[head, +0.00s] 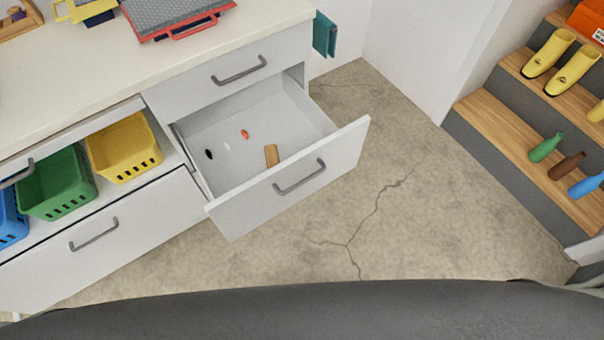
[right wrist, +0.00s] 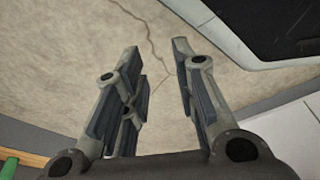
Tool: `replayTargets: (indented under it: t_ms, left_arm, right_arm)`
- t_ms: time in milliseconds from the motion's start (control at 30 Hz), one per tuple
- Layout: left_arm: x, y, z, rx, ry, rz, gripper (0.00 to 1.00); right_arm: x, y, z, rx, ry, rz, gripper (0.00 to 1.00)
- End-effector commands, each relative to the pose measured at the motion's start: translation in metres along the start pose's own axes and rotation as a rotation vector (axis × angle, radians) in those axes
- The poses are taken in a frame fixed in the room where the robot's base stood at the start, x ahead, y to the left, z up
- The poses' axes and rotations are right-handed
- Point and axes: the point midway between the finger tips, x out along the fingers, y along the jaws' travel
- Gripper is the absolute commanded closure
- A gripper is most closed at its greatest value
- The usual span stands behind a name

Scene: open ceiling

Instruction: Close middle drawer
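The middle drawer (head: 290,181) is pulled far out of the white cabinet in the head view, below a shut top drawer (head: 240,72). Its grey bar handle (head: 300,178) is on the front panel. Inside lie a few small items, among them a brown block (head: 271,155), an orange piece (head: 245,134) and a black piece (head: 209,154). My right gripper (right wrist: 158,60) shows in the right wrist view with its fingers apart and nothing between them, above the concrete floor. Neither gripper shows in the head view.
Yellow (head: 124,147), green (head: 57,183) and blue baskets stand in the open shelf left of the drawer. Wooden steps (head: 500,115) with boots and bottles are at the right. The cracked floor (head: 400,220) between is clear.

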Motion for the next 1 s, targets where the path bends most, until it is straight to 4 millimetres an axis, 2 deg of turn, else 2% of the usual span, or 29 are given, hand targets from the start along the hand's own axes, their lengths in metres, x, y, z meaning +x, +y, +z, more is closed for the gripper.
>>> replayTargets:
  t_ms: [33,167,267,367,500,633,800,900,1000]
  left_arm:
    - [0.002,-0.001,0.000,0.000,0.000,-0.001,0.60]
    - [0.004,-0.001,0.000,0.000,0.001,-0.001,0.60]
    - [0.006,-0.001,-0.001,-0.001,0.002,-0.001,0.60]
    - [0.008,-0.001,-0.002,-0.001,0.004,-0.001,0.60]
    - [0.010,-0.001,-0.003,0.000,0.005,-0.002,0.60]
    - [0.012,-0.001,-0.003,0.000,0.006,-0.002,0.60]
    - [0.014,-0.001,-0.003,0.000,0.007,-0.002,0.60]
    - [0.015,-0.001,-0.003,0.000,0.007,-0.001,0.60]
    - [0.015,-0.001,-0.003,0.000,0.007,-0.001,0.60]
  right_arm:
    - [-0.005,0.004,-0.026,0.055,0.061,-0.007,0.84]
    - [-0.029,0.002,-0.093,0.233,0.212,-0.064,1.00]
    - [-0.055,-0.005,-0.141,0.366,0.317,-0.136,1.00]
    - [-0.088,-0.017,-0.184,0.492,0.406,-0.234,1.00]
    - [-0.146,-0.041,-0.237,0.662,0.500,-0.407,1.00]
    - [-0.208,-0.068,-0.275,0.810,0.546,-0.599,1.00]
    - [-0.284,-0.100,-0.303,0.959,0.542,-0.832,1.00]
    - [-0.315,-0.112,-0.311,1.014,0.526,-0.925,1.00]
    - [-0.332,-0.118,-0.315,1.044,0.513,-0.978,1.00]
